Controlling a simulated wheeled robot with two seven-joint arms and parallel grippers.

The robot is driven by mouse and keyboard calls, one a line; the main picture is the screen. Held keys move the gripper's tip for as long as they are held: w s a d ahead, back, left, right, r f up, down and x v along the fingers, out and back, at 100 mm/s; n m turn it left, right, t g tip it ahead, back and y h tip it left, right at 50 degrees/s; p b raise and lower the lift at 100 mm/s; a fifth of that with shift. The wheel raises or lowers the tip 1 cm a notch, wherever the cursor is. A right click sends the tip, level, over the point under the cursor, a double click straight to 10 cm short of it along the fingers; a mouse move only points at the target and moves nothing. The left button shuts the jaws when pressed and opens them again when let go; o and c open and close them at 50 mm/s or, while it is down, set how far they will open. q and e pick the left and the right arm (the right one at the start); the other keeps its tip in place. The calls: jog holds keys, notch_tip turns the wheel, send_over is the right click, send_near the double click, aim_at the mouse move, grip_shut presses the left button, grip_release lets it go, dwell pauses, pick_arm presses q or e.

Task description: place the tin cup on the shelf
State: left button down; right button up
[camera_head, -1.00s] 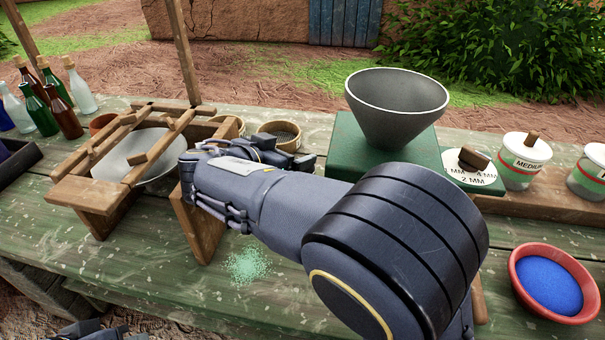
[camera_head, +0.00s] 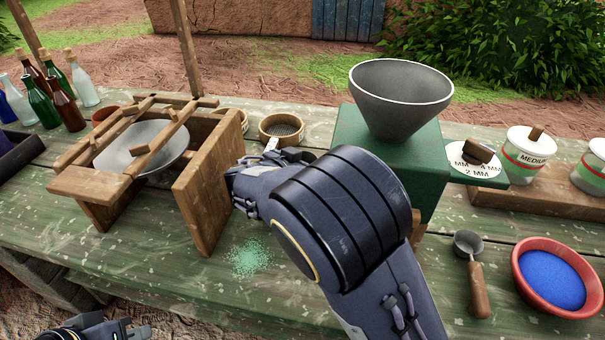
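I cannot make out a tin cup for certain. A small metal scoop (camera_head: 468,243) with a wooden handle lies on the table at the right, in front of the green mill. No clear shelf shows. My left gripper (camera_head: 122,328) is at the bottom left edge, partly cut off, low in front of the table; its opening cannot be judged. My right arm crosses the middle of the view. Its hand is by the wooden stand, and its fingers are mostly hidden behind the arm, so their state is unclear.
A wooden stand (camera_head: 205,195) holds a metal bowl (camera_head: 165,160). A green mill (camera_head: 425,165) carries a grey funnel (camera_head: 400,100). A red bowl of blue powder (camera_head: 520,275), lidded jars (camera_head: 522,160) and bottles (camera_head: 65,108) stand around. Green powder (camera_head: 248,257) lies on the table.

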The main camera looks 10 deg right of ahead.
jog(key=c, duration=1.2)
jog(key=shift+o, duration=0.2)
